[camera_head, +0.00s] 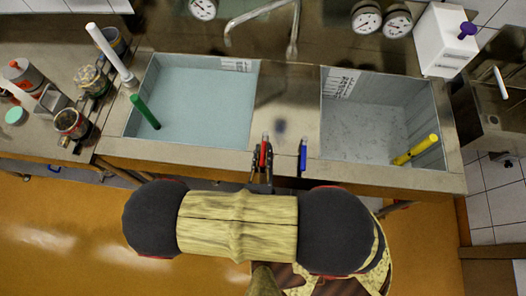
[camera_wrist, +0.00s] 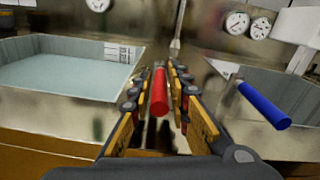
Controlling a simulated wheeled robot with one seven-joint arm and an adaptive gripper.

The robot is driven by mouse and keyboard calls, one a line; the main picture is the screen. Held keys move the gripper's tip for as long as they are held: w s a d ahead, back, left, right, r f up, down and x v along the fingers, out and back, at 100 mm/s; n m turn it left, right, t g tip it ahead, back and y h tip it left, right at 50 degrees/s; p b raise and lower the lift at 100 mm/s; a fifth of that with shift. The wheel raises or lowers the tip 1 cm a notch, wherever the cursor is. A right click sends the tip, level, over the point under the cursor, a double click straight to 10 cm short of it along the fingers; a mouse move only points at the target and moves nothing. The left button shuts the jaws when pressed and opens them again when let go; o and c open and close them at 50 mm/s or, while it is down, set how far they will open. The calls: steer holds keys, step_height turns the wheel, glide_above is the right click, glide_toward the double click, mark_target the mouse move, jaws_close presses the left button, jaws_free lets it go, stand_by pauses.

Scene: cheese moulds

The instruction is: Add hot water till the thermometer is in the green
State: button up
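A red tap handle (camera_head: 263,153) and a blue tap handle (camera_head: 303,155) stand at the front of the steel strip between two basins. My gripper (camera_head: 262,164) is at the red handle. In the wrist view the red handle (camera_wrist: 159,92) lies between the open fingers (camera_wrist: 164,78), with a gap visible on its right. The blue handle (camera_wrist: 265,106) is outside them, to the right. The left basin (camera_head: 124,122) holds pale blue water. The right basin (camera_head: 450,150) holds greyish, clearer liquid or a bare floor; I cannot tell. Round dial gauges (camera_head: 367,18) hang on the wall; their readings are too small to tell.
A green stick (camera_head: 145,112) leans in the left basin and a yellow stick (camera_head: 416,150) in the right. A spout (camera_head: 292,48) rises behind the middle strip. Jars (camera_head: 71,123) crowd the left counter; a white box (camera_head: 442,40) stands at back right.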

mark_target(264, 152)
steer(key=shift+o, duration=0.9)
steer(key=shift+d, duration=0.1)
steer(key=shift+r, duration=5)
steer(key=shift+f, duration=0.1)
